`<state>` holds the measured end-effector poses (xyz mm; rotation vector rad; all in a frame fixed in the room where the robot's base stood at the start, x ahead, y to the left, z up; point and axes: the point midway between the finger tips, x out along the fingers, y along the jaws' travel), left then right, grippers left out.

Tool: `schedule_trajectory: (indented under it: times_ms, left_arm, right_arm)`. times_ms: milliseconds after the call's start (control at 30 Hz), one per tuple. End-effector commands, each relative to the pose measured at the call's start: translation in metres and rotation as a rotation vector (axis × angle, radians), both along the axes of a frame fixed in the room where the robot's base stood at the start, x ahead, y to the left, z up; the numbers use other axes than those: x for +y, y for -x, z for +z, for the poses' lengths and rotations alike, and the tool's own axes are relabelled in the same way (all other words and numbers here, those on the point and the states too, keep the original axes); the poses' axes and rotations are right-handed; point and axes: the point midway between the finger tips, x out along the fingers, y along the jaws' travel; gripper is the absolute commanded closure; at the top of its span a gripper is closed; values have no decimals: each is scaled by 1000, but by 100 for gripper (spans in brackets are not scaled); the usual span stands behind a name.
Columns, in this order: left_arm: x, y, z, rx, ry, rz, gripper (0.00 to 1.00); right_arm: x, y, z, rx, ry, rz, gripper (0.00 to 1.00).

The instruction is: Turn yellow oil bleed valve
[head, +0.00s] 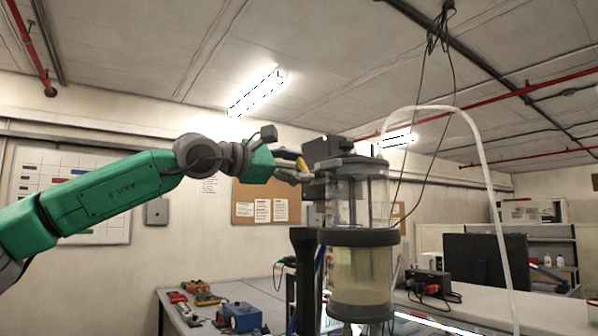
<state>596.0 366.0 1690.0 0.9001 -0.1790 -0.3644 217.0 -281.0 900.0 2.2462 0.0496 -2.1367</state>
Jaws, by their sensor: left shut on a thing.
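The sealed cylinder (365,270) stands upright at the centre right, clear above and with yellowish liquid below its dark middle band. A small yellow part, the yellow oil bleed valve (301,163), shows at the left of the cylinder's dark top fitting (325,150). My left gripper (297,174) reaches in from the left on its green arm and is shut at this yellow part. Its fingers are small here and partly cover the valve, so the exact contact is hard to see. My right gripper is not in view.
A dark post (305,275) stands just left of the cylinder. A pale hose (485,165) arches over to the right, and thin black cables hang behind. A blue box (240,317) and several small tools lie on the bench at lower left. A dark monitor (485,262) stands right.

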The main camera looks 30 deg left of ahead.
Motion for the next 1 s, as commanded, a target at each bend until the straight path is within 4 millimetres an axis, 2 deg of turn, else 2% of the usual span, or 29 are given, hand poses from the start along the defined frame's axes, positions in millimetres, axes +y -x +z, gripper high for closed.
schedule_trajectory:
  times_ms: [500,1000]
  left_arm:
    - [-6,3,3,-176,-422,1,83]
    - [-10,4,1,-249,-612,0,83]
  right_arm:
    - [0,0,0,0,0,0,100]
    - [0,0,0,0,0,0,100]
